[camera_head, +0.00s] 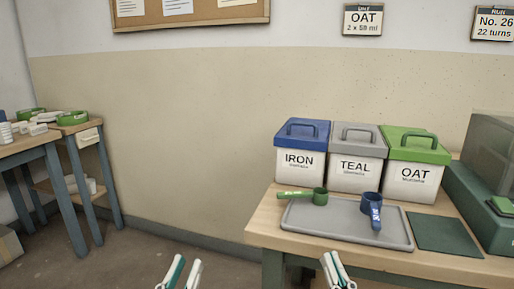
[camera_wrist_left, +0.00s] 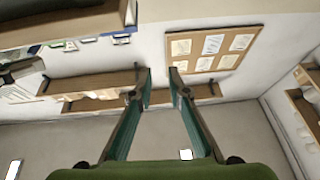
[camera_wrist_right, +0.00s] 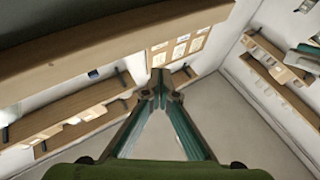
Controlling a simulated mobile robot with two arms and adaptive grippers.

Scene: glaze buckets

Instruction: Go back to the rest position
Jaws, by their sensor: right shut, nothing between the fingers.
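My left gripper (camera_head: 180,268) shows at the bottom edge of the head view, well left of the bench. Its fingers stand apart with nothing between them, as the left wrist view (camera_wrist_left: 160,72) also shows. My right gripper (camera_head: 332,262) is at the bottom edge in front of the bench's front edge. Its fingertips meet in the right wrist view (camera_wrist_right: 160,78), shut and empty. Neither gripper touches anything that I can see.
The wooden bench (camera_head: 262,222) bears blue-lidded IRON (camera_head: 299,164), grey-lidded TEAL (camera_head: 354,170) and green-lidded OAT (camera_head: 411,180) buckets. Another table (camera_head: 40,140) stands left. Floor between is clear.

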